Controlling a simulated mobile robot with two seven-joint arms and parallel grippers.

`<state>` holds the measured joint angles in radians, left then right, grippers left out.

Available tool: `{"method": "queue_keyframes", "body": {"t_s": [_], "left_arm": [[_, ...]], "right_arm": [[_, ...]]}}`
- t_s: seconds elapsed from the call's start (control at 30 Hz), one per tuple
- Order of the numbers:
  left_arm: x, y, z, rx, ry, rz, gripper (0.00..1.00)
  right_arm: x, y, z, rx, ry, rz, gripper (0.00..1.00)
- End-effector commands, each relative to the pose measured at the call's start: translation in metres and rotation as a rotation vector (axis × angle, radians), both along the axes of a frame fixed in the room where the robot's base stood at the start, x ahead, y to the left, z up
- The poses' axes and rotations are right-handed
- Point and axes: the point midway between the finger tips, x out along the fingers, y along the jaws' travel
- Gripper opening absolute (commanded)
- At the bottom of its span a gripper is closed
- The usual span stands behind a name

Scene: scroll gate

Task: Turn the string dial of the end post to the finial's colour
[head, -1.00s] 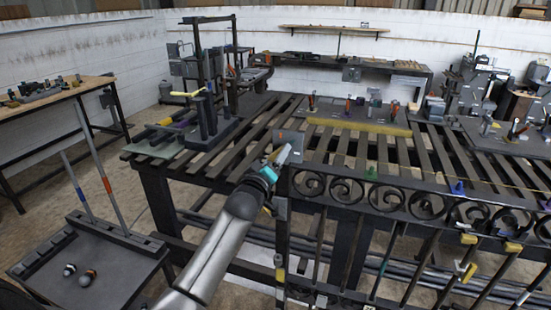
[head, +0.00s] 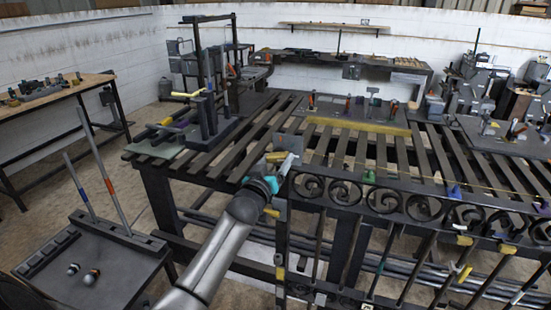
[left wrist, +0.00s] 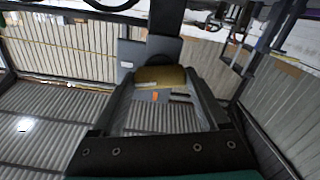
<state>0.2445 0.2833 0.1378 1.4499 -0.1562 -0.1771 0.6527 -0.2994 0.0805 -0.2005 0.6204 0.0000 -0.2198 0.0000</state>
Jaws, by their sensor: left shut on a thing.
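The scroll gate (head: 365,197) is a dark frame with a row of curled scrolls along the front of the slatted bench. Its end post (head: 281,240) stands upright at the gate's left end. My left gripper (head: 285,160) is at the top of this post. In the left wrist view its fingers (left wrist: 160,85) are shut on a yellow-brown piece (left wrist: 160,76), with a grey plate behind it. I take the piece for the string dial, but its markings are too small to read. A small orange mark shows between the fingers. I cannot make out the finial or its colour.
The slatted bench (head: 215,170) carries a dark upright stand (head: 210,90) at the left and a yellow strip further back. Open floor lies between tray and bench.

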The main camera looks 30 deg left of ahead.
Motion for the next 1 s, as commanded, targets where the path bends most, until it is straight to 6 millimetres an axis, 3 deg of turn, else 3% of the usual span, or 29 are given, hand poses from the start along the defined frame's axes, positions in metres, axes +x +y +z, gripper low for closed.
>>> {"method": "queue_keyframes", "body": {"t_s": [0.4,1.0], "left_arm": [[0.0,0.0,0.0001,0.224,0.055,0.0,0.22],[0.0,0.0001,-0.0001,0.273,0.066,0.0,0.22]], "right_arm": [[-0.0003,0.0003,0.0077,0.0,0.001,-0.002,0.5],[-0.0006,0.0005,0.0085,0.001,0.001,-0.002,0.5]]}}
